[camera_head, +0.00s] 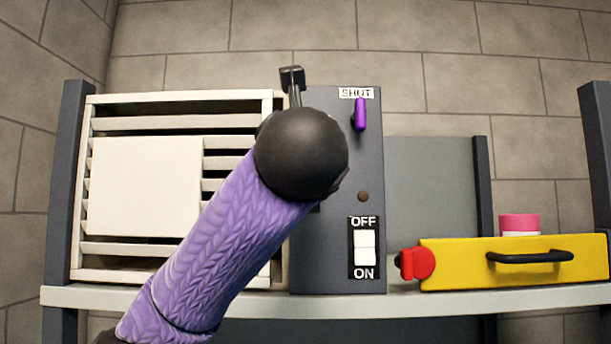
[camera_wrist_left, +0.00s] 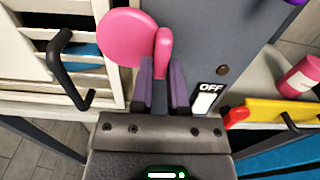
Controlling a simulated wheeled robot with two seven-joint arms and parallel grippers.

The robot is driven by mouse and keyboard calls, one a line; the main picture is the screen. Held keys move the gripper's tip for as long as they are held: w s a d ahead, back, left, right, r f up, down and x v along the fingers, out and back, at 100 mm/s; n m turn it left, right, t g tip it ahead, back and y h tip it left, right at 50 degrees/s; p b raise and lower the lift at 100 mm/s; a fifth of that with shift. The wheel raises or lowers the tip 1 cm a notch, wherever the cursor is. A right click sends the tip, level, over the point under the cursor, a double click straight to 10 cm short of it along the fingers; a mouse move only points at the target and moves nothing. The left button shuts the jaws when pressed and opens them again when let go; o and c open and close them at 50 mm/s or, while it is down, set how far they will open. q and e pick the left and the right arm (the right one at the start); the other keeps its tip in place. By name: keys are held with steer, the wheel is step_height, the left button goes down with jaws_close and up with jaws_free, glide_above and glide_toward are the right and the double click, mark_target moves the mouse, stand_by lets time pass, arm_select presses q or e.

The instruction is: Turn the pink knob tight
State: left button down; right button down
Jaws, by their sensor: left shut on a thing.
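The pink knob (camera_wrist_left: 128,38) shows in the left wrist view as a round disc with a raised pink grip on its right side, in front of the grey panel by the white slatted unit. My left gripper (camera_wrist_left: 162,80) has its two purple-grey fingers close around the knob's raised grip and is shut on it. In the head view my purple-sleeved left arm and its dark round wrist hide the knob and the fingers. My right gripper is in neither view.
A grey panel (camera_head: 337,270) carries a purple lever (camera_head: 360,114) under a SHUT label and a white OFF/ON switch (camera_head: 364,248). The white slatted unit (camera_head: 160,122) stands left. A yellow box (camera_head: 455,262) with a red knob (camera_head: 418,263) sits right, a pink cylinder (camera_head: 519,223) behind it.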

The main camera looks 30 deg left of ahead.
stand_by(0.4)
arm_select(q)
steer(key=c, duration=0.6)
jaws_free()
steer(key=b+v, duration=0.8)
steer(key=v, duration=0.2)
steer(key=shift+w, duration=0.1)
